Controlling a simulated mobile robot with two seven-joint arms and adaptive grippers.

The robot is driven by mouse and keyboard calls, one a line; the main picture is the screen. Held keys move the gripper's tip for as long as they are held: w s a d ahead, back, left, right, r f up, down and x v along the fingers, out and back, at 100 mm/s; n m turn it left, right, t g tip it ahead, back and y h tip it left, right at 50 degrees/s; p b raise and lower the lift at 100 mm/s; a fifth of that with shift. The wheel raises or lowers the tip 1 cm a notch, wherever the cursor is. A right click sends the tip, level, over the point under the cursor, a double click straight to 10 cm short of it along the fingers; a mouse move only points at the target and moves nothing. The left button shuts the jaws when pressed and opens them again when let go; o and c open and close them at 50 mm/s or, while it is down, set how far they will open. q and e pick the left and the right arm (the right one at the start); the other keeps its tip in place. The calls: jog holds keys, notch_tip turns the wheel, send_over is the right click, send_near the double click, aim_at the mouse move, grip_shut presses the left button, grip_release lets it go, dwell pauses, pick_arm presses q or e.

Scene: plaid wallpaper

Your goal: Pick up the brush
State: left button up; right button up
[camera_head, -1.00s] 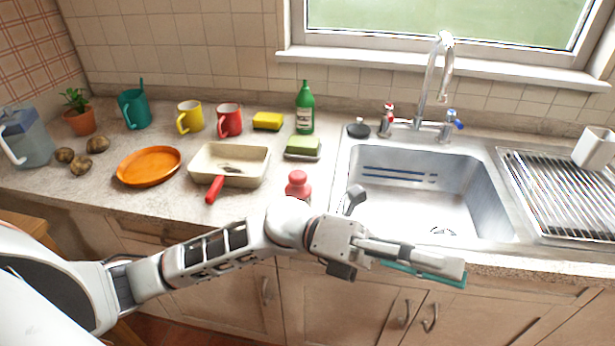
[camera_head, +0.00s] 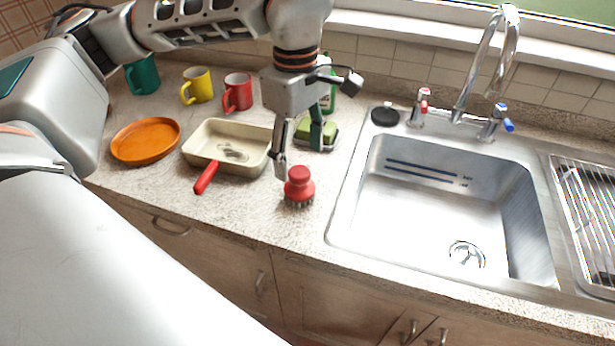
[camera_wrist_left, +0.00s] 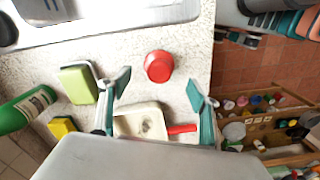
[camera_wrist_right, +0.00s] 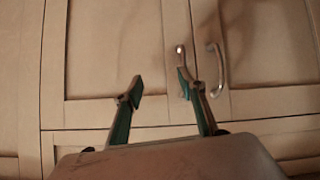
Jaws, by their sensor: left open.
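The brush (camera_head: 299,186) has a round red handle and dark bristles. It stands upright on the counter between the pan and the sink. It also shows from above in the left wrist view (camera_wrist_left: 159,66). My left gripper (camera_head: 299,160) points down over the counter, open, just above and behind the brush. In the left wrist view its two fingers (camera_wrist_left: 160,88) are spread wide, with the brush beyond them, roughly midway between. My right gripper (camera_wrist_right: 160,92) shows only in its own wrist view, open and empty in front of the cupboard doors.
A dirty pan (camera_head: 212,137) with a red handle is left of the brush. A green sponge (camera_head: 312,130) on a dish lies behind it. The sink (camera_head: 450,210) is to the right. A green bottle (camera_wrist_left: 28,107) stands behind the sponge. The counter in front of the brush is clear.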

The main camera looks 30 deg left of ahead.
aim_at(300, 171)
pick_arm(q)
jog(key=shift+w+a, duration=0.15)
jog(key=shift+a, duration=0.2)
jog(key=shift+f, duration=0.4)
jog(key=f, duration=0.6)
jog(key=shift+d+f, duration=0.25)
jog(key=shift+f, duration=0.05)
jog(key=shift+c, duration=0.3)
jog(key=c, duration=1.1)
